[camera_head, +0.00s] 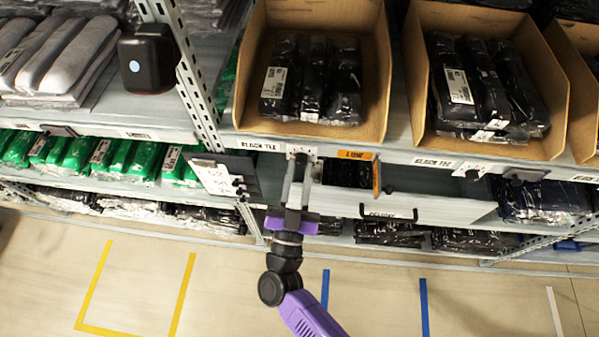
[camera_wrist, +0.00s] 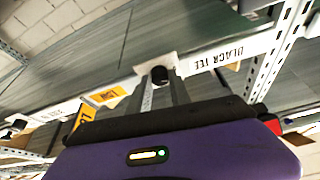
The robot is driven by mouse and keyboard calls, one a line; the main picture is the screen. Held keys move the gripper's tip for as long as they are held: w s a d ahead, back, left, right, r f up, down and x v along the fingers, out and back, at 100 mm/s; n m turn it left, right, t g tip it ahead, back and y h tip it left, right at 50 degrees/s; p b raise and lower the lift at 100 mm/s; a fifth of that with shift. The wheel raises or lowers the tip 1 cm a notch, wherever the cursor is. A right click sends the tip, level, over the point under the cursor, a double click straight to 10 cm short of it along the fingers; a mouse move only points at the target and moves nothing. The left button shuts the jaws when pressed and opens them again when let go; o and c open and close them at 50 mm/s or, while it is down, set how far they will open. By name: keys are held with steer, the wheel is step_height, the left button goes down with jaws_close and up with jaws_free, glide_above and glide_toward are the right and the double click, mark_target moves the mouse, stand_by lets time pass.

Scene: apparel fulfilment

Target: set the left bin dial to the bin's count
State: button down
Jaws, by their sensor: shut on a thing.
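The left bin (camera_head: 383,75) is an open cardboard box on the shelf. It holds black bagged garments, three seen on top; any below are hidden. Its dial (camera_wrist: 160,75) is a small dark knob on a white plate, on the shelf edge below the bin. The dial's white plate (camera_head: 301,151) also shows in the head view, just right of a "BLACK TEE" label. My gripper (camera_head: 298,165) reaches up from below, its two fingers closed on the dial's sides. It also shows in the wrist view (camera_wrist: 161,85). The dial's setting is too small to read.
A second cardboard bin (camera_head: 557,95) stands to the right with its own dial (camera_head: 470,174). An orange label (camera_head: 356,155) and hanging orange tag (camera_head: 376,178) are right of my gripper. A white placard (camera_head: 213,176) juts out at left. A handled drawer (camera_head: 400,208) sits below.

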steer(key=m+h+b, duration=0.1)
steer(key=m, duration=0.1)
steer(key=m+h+b, duration=0.1)
steer(key=m, duration=0.1)
steer(key=shift+a+m+g+h, duration=0.15)
steer(key=shift+m+g+h, duration=0.15)
steer(key=shift+g, duration=0.1)
steer(key=shift+a+r+m+g+h+b, duration=0.1)
steer(key=shift+m+g+h+b, duration=0.3)
steer(key=shift+m, duration=0.65)
steer(key=shift+m+g+h+b, duration=0.2)
steer(key=shift+m+h+b, duration=0.25)
steer(key=shift+m, duration=0.6)
steer(key=c, duration=1.2)
jaws_free()
steer(key=shift+b+v, duration=0.85)
steer(key=shift+v, duration=3.05)
